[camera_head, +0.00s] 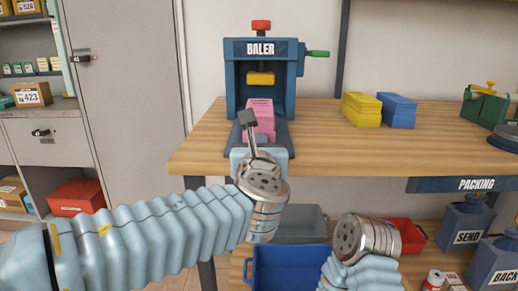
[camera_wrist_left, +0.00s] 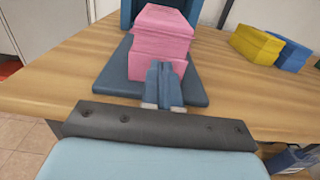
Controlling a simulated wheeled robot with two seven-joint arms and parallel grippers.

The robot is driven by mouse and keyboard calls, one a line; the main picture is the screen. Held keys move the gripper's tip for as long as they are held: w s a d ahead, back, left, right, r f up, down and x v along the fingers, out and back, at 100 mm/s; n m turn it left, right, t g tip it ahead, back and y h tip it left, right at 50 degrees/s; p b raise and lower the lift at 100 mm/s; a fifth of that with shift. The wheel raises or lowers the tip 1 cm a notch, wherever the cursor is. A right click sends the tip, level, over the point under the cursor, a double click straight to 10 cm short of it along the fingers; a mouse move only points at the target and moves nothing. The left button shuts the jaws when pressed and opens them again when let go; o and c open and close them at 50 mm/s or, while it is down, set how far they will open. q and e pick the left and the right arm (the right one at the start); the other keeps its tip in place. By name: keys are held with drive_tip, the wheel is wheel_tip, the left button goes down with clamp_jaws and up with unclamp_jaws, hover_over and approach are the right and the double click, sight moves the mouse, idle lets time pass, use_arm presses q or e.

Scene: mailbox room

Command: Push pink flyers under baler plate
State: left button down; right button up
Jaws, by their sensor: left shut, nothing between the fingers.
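The pink flyers (camera_head: 262,112) form a stack on the dark blue tray of the blue baler (camera_head: 234,77), at its front opening. The yellow baler plate (camera_head: 261,79) is raised inside the frame, behind and above the stack. My left gripper (camera_head: 246,118) is shut and empty at the near side of the stack. In the left wrist view, the pink stack (camera_wrist_left: 162,42) stands just beyond the closed fingers (camera_wrist_left: 163,82); I cannot tell whether they touch it. My right arm's wrist end (camera_head: 365,237) shows low in the head view, but its fingers do not show.
Yellow (camera_head: 361,109) and blue (camera_head: 398,110) stacks stand on the wooden table (camera_head: 330,140) right of the baler. Blue (camera_head: 285,266), grey and red bins sit below. The table between baler and yellow stack is clear.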

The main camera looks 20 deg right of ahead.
sight(260, 128)
use_arm(q)
drive_tip(key=shift+w, duration=0.25)
drive_tip(key=shift+p+x, duration=0.4)
drive_tip(key=shift+x, duration=1.4)
